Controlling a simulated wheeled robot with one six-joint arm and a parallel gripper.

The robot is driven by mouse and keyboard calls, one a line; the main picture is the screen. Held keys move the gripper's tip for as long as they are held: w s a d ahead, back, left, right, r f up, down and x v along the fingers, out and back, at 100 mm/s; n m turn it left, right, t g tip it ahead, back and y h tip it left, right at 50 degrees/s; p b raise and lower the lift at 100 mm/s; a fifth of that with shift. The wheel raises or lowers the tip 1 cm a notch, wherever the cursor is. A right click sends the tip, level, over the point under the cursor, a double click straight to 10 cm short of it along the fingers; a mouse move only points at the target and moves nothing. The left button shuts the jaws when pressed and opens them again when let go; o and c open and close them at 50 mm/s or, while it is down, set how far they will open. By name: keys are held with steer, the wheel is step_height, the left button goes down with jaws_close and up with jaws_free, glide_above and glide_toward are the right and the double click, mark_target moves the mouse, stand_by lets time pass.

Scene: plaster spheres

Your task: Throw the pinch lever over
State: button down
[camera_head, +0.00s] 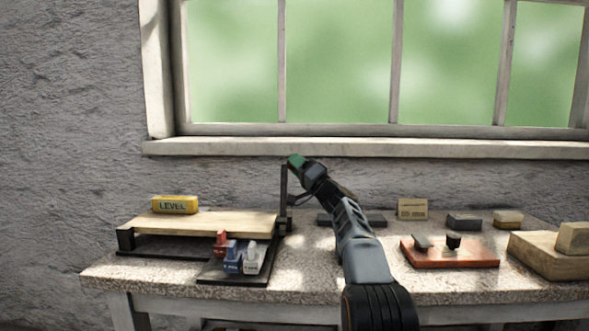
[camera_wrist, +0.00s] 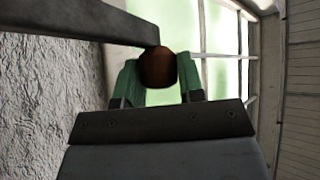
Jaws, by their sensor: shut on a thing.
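The pinch lever (camera_head: 284,186) is a dark bar standing nearly upright at the right end of a wooden plank (camera_head: 200,222) on the table. Its bar also shows in the wrist view (camera_wrist: 85,20), running in from the upper left to a round brown knob (camera_wrist: 158,68). My gripper (camera_head: 296,162) is at the top of the lever, high above the table. In the wrist view its green fingers are on both sides of the knob, shut on it. In the head view the knob is hidden by the gripper.
To the right are a reddish board (camera_head: 450,258) with dark pieces, several blocks and a card (camera_head: 412,209). The window is behind.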

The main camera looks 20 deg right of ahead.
steer(key=shift+d, duration=0.1)
steer(key=c, duration=1.2)
jaws_free()
steer(key=shift+o, duration=0.8)
steer(key=shift+s, duration=0.1)
steer(key=shift+o, duration=1.4)
steer(key=s+d+f, duration=0.1)
steer(key=s+d, duration=0.6)
steer(key=s, duration=0.5)
steer(key=shift+s+f, duration=0.2)
steer(key=shift+s, duration=0.05)
steer(key=shift+p, duration=0.35)
